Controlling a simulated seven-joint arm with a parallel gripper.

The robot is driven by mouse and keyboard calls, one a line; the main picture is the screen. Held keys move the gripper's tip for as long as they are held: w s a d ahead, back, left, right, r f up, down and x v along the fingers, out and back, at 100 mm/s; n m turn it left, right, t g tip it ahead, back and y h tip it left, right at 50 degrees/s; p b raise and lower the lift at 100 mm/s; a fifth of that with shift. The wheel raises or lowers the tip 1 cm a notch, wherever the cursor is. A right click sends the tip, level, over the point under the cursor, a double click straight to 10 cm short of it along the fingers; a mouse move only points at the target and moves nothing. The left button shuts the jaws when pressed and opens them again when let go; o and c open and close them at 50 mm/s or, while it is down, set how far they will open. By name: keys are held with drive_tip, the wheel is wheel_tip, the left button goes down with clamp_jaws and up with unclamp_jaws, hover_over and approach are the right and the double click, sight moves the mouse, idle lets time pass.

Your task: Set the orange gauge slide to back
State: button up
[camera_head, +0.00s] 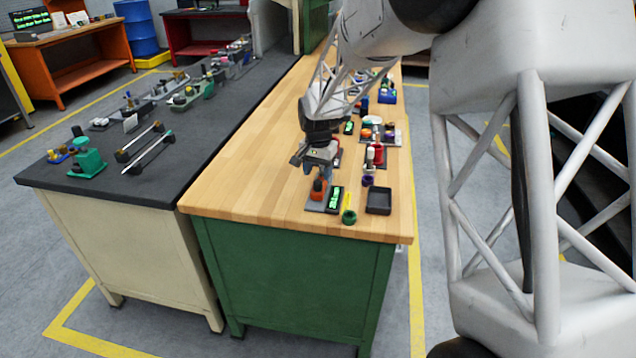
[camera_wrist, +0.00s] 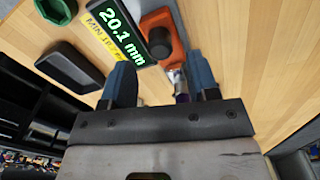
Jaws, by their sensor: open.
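The orange gauge slide (camera_head: 318,188) sits near the front end of the wooden bench, just below my gripper (camera_head: 315,172). In the wrist view the orange slide (camera_wrist: 178,46) carries a round black knob (camera_wrist: 158,43). My gripper (camera_wrist: 160,76) is open there, with its two blue fingers apart. The orange slide lies beyond the fingertips, nearer the right finger. A small metallic and purple part shows beside the right finger. A green-lit display (camera_wrist: 121,32) reading 20.1 mm is beside the slide; it also shows in the head view (camera_head: 335,199). I cannot tell whether the fingers touch anything.
A yellow label (camera_wrist: 103,38) lies beside the display. A dark tray (camera_head: 379,201) and a green round part (camera_head: 349,216) stand to the right. Red, white and purple items (camera_head: 374,157) stand behind the tray. The wood left of the gauge is clear.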

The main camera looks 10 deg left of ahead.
sight(318, 180)
drive_tip(key=shift+f, duration=2.2)
